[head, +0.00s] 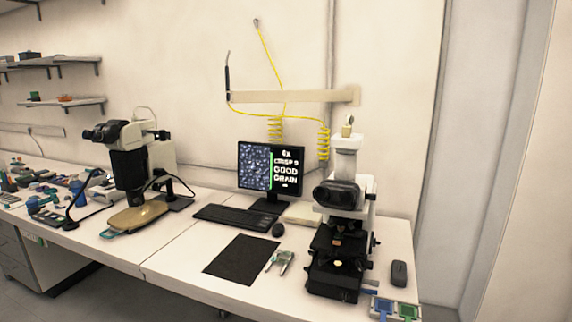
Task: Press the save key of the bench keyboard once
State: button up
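The black bench keyboard (238,219) lies flat on the white bench, in front of the monitor (257,176). Its single keys are too small to tell apart, so I cannot make out the save key. The monitor is lit and shows a grainy grey picture beside the words "4X CRISP 9 GOOD GRAIN". My gripper is not in view, and nothing of my arm shows over the keyboard.
A black mouse (278,230) sits right of the keyboard, and a dark mat (242,260) lies in front. A microscope (341,230) stands on the right, a stereo microscope (135,170) on the left. Small items clutter the far left. Open bench lies left of the mat.

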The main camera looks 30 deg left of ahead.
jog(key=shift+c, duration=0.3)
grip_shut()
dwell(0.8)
